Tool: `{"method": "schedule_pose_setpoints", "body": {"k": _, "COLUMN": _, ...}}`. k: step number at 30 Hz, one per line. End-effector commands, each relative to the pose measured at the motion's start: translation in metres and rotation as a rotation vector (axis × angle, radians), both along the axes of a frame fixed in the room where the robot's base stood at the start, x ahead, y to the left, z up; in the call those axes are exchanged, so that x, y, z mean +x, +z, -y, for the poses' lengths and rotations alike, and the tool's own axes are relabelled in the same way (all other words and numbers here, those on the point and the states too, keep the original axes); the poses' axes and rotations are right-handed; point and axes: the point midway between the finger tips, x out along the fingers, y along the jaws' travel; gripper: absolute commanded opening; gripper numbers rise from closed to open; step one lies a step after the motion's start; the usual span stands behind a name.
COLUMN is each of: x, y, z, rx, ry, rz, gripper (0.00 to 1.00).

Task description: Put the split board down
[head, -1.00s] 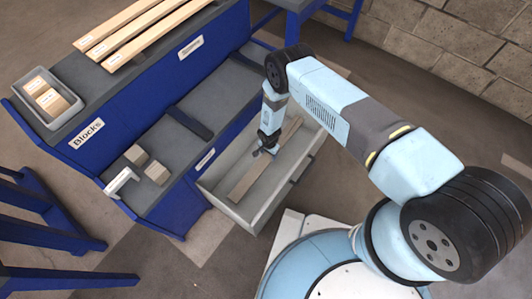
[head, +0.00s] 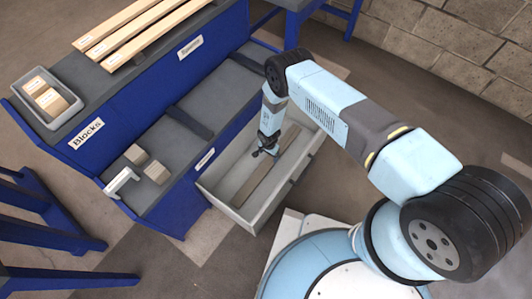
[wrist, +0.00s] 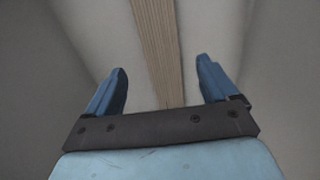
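A long, narrow wooden board (head: 262,176) lies lengthwise in a grey open bin (head: 216,196) beside the blue bench. No split shows clearly on it. My gripper (head: 264,152) points down into the bin, above the board. In the wrist view, my gripper (wrist: 161,68) is open, its two blue fingers spread apart. The board (wrist: 158,42) shows between and beyond the fingers, with a gap on each side. Its near end is hidden by the gripper's dark bar or stops close to it.
The blue bench's upper shelf holds several pale boards (head: 145,38) and a small grey tray (head: 57,118) of wood blocks. A "Blocks" label (head: 86,134) is on its front.

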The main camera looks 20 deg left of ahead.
Motion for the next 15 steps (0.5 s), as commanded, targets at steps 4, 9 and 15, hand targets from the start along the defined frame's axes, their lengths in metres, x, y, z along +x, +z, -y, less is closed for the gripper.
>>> {"method": "schedule_pose_setpoints", "body": {"k": 4, "x": 0.0, "y": 0.0, "z": 0.0, "rx": 0.0, "ry": 0.0, "rz": 0.0, "gripper": 0.89}}
{"method": "schedule_pose_setpoints", "body": {"k": 9, "x": 0.0, "y": 0.002, "z": 0.0, "rx": 0.0, "ry": 0.0, "rz": 0.0, "gripper": 0.89}}
{"method": "schedule_pose_setpoints", "body": {"k": 15, "x": 0.001, "y": 0.021, "z": -0.001, "rx": 0.0, "ry": 0.0, "rz": 0.0, "gripper": 0.89}}
